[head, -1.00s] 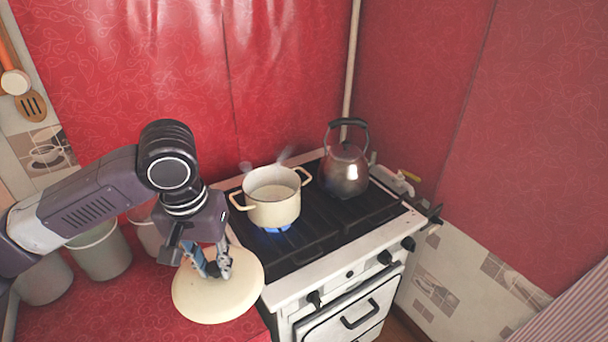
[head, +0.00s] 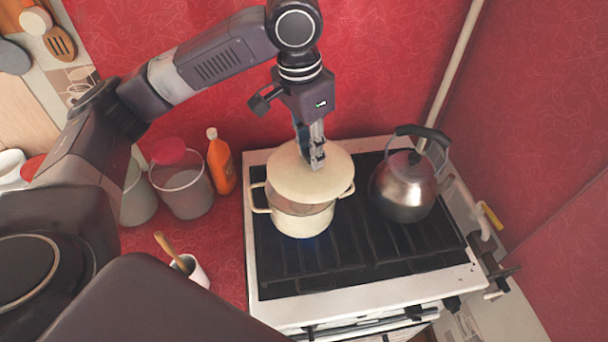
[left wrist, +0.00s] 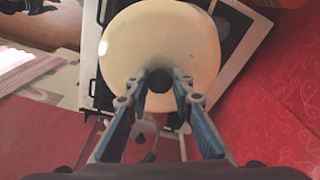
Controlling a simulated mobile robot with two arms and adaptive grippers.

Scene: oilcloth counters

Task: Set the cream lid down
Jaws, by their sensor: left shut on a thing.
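The cream lid (head: 290,175) is a round disc with a dark knob (left wrist: 159,80), seen from above in the left wrist view. My left gripper (head: 317,160) is shut on the knob, one finger on each side. The lid is over the cream pot (head: 302,223), which stands on the stove with a handle on each side. A strip of the pot's opening shows below the lid's front edge, so the lid looks raised and a little towards the back. The pot's far rim is hidden by the lid. My right gripper is not in view.
A steel kettle (head: 402,188) stands on the stove (head: 350,262) to the right of the pot. An orange bottle (head: 221,165), a canister with a red lid (head: 181,185) and a small white cup (head: 190,272) stand on the red counter at left. The front of the stove top is clear.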

